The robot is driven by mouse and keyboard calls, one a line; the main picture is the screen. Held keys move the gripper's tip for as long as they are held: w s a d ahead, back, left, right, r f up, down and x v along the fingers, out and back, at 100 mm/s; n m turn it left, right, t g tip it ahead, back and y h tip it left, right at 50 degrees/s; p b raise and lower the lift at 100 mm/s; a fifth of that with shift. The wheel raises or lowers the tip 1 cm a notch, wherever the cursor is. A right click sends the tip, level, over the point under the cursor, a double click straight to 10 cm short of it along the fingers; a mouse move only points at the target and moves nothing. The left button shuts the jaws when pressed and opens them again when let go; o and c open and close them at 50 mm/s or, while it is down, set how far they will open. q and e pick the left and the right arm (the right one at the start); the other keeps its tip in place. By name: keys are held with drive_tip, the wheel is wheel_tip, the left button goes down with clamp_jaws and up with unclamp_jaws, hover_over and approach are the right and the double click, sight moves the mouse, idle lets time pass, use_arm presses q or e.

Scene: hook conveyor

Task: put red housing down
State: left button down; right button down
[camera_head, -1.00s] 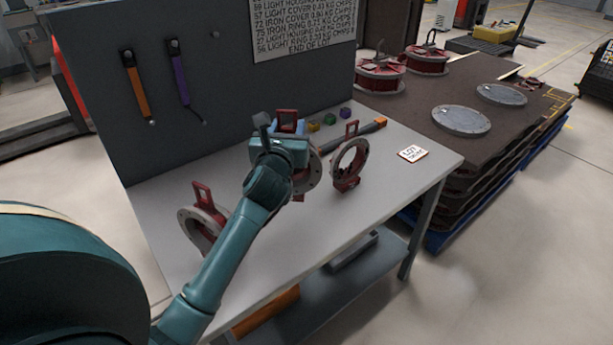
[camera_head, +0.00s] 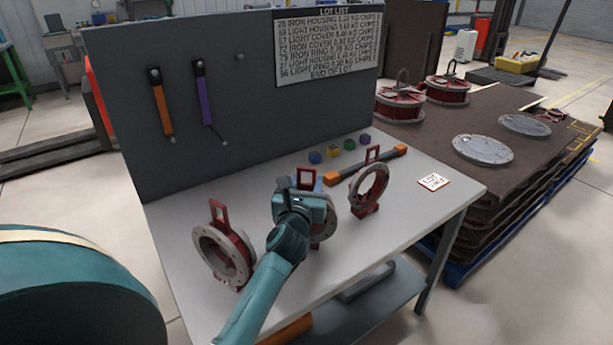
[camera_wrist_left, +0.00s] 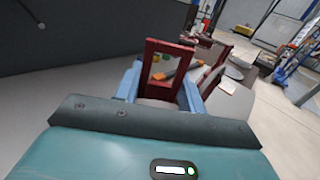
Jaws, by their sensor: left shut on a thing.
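Three red housings with grey flange rings and upright red handles are at the workbench (camera_head: 180,222). One housing (camera_head: 240,262) stands at left, another (camera_head: 374,186) at right. My left gripper (camera_head: 308,188) is between them, shut on the handle of the middle housing (camera_head: 328,224). The left wrist view shows its red handle (camera_wrist_left: 149,66) between the blue fingers. The arm hides much of this housing, and I cannot tell whether its base touches the tabletop. My right gripper is not in view.
Several small coloured cubes (camera_head: 333,151) and an orange-ended dark bar (camera_head: 365,165) lie behind the housings. A white card (camera_head: 433,181) lies at the bench's right. A lot list (camera_head: 330,45) hangs on the back panel. A dark stack (camera_head: 445,128) beyond holds round covers.

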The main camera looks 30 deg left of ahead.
use_arm(q)
drive_tip(key=shift+r, duration=0.3)
drive_tip(key=c, duration=1.3)
unclamp_jaws()
drive_tip(key=shift+f, duration=0.45)
drive_tip(key=o, duration=0.4)
drive_tip(key=shift+r, duration=0.1)
drive_tip(key=shift+o, duration=0.2)
drive_tip(key=shift+s, duration=0.1)
